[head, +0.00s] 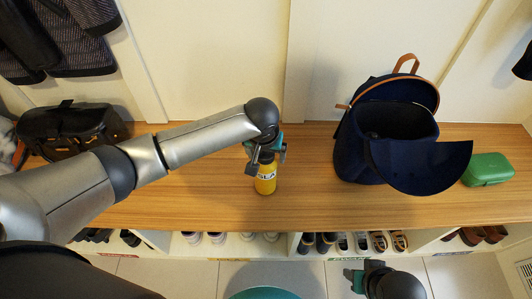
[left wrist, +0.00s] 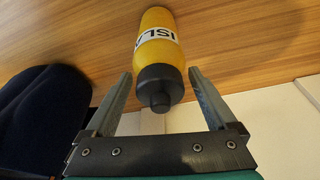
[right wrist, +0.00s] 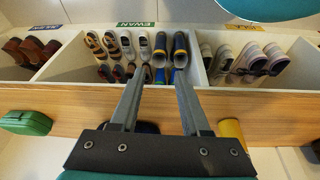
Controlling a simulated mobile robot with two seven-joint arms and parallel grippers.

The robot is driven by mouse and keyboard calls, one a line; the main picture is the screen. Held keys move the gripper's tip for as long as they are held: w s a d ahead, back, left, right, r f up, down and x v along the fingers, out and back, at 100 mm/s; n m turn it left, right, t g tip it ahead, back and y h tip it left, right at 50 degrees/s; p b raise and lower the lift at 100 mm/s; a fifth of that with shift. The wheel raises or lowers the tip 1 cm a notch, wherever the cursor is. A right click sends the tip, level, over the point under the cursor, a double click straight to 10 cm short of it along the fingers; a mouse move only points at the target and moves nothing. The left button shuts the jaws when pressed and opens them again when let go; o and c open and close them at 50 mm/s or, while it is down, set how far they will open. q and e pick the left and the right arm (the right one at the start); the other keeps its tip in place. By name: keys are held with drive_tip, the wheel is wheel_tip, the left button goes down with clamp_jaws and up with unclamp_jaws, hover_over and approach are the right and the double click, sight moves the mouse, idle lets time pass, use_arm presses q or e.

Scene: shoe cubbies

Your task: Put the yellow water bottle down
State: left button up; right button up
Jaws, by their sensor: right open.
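The yellow water bottle (head: 265,181), with a dark cap and a white name label, stands upright on the wooden bench (head: 200,205). It also shows in the left wrist view (left wrist: 158,45), cap toward me. My left gripper (head: 265,150) is at the bottle's top. Its fingers (left wrist: 161,80) are spread on either side of the cap, with a visible gap on each side. My right gripper (head: 357,279) is low, in front of the bench. Its fingers (right wrist: 159,85) are apart with nothing between them.
A dark blue backpack (head: 352,155) stands open right of the bottle, its flap hanging forward. A green case (head: 488,169) is at the far right. A black bag (head: 70,128) is at the left. Shoes (right wrist: 180,48) fill cubbies below. The bench around the bottle is clear.

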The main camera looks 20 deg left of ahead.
use_arm(q)
drive_tip(key=shift+o, duration=0.5)
drive_tip(key=shift+r, duration=0.2)
drive_tip(key=shift+s+r, duration=0.1)
drive_tip(key=shift+r, duration=0.25)
drive_tip(key=p+v, duration=0.5)
drive_tip(key=v, duration=0.3)
drive_tip(key=shift+p+v, duration=0.7)
drive_tip(key=shift+v, duration=0.9)
use_arm(e)
drive_tip(key=s+d+f, duration=0.1)
drive_tip(key=s+f, duration=0.2)
drive_tip(key=f, duration=0.2)
drive_tip(key=s+d+f+g, duration=0.1)
drive_tip(key=s+d+f, duration=0.1)
drive_tip(key=f, duration=0.4)
drive_tip(key=shift+s+f+h, duration=0.25)
drive_tip(key=shift+s+h, duration=0.05)
drive_tip(key=shift+s, duration=0.3)
use_arm(q)
drive_tip(key=shift+d, duration=0.1)
use_arm(e)
drive_tip(key=shift+d, duration=0.1)
